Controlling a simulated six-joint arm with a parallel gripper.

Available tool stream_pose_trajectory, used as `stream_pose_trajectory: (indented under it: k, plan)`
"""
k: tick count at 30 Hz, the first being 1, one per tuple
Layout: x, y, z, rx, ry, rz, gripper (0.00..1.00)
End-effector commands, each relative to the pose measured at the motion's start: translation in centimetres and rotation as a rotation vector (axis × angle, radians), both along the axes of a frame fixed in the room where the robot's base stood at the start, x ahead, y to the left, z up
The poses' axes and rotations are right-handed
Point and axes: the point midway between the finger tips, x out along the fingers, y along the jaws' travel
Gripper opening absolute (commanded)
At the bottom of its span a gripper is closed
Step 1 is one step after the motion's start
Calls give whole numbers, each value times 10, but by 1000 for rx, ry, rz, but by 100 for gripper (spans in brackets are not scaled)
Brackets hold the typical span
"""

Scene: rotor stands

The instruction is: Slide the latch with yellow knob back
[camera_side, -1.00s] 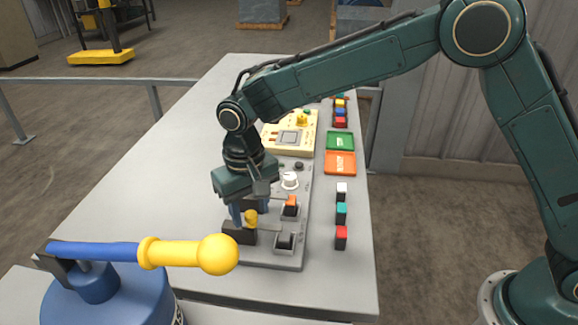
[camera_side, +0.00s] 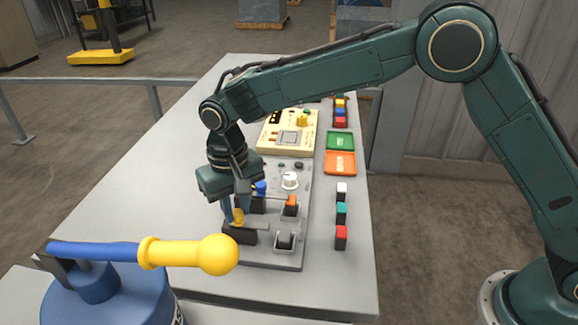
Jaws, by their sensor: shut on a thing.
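The latch's yellow knob (camera_side: 238,217) sits above a dark block (camera_side: 240,236) at the front left of the grey control panel (camera_side: 273,262). A thin grey bar (camera_side: 257,225) extends to the right of the knob. My gripper (camera_side: 236,215) points down, shut on the yellow knob.
On the panel beside the latch are a blue-topped switch (camera_side: 260,188), an orange-topped switch (camera_side: 291,203), a black rocker (camera_side: 285,241) and a white dial (camera_side: 290,180). A cream box (camera_side: 290,130) stands behind. Coloured blocks (camera_side: 341,213) and trays (camera_side: 340,162) line the right. A yellow-handled blue lever (camera_side: 190,254) is in the foreground.

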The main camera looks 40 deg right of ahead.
Motion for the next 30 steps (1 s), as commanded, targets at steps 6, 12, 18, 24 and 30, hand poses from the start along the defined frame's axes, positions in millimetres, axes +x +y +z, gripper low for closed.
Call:
stream_pose_trajectory:
  k: [6, 12, 18, 24, 30]
  plan:
    - [9, 9, 1, 2, -4, 0, 0]
    - [10, 11, 1, 5, -8, 1, 0]
    - [11, 11, 2, 6, -10, 1, 40]
    - [10, 10, 1, 3, -5, 0, 45]
    - [9, 9, 2, 2, -4, 0, 45]
